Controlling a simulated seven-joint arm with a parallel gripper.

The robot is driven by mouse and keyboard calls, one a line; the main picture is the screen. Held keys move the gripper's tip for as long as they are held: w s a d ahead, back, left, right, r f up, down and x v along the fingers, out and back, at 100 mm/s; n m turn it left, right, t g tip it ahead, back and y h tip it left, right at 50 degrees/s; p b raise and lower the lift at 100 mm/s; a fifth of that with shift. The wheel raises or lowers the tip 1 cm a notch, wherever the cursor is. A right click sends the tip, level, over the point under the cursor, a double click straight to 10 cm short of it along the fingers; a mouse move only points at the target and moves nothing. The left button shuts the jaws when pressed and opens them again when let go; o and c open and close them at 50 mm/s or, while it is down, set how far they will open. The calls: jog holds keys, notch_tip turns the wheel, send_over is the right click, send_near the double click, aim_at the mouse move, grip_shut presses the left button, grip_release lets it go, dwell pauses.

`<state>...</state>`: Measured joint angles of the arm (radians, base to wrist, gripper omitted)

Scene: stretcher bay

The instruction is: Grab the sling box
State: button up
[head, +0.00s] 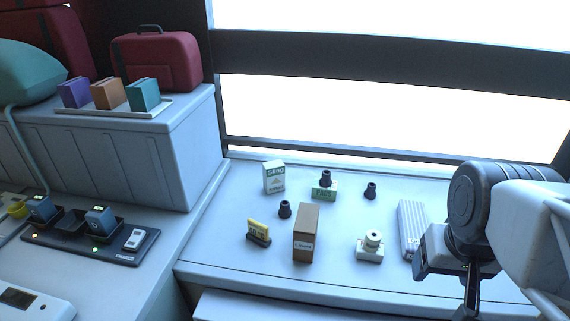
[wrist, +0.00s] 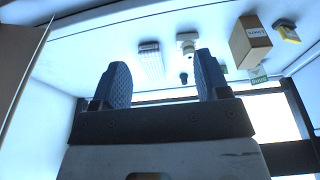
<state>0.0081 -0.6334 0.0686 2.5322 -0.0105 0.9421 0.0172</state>
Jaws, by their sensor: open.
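The sling box (head: 274,177) is a small white and green carton standing upright on the pale counter, near its back edge, in the head view. In the wrist view a green-labelled box (wrist: 258,76), which appears to be the same one, is partly hidden behind the brown box. My gripper (head: 470,291) is at the right of the head view, over the counter's right part and well away from the sling box. In the wrist view my gripper (wrist: 161,66) has its two blue pads wide apart with nothing between them.
A tall brown box (head: 306,233) stands in front and right of the sling box. A green block (head: 324,190), dark cone-like pieces (head: 285,209), a yellow tag (head: 259,230), a white knobbed piece (head: 370,247) and a ribbed white case (head: 412,228) share the counter.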

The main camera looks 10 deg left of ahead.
jog(key=shift+o, duration=0.8)
jog(key=w+a+r+n, duration=0.2)
jog(key=w+a+n, duration=0.1)
jog(key=w, duration=0.4)
jog(key=w+a+r+n, duration=0.1)
jog(key=w+a+n, duration=0.15)
jog(key=w, duration=0.45)
jog(key=n+g, duration=0.3)
jog(key=n, duration=1.6)
send_over(273, 164)
jog(key=f, duration=1.4)
jog(key=shift+d+f, duration=0.3)
jog(key=shift+d, duration=0.1)
jog(key=shift+w+a+f, duration=0.15)
jog(key=shift+a+f, duration=0.1)
jog(key=shift+a, duration=0.15)
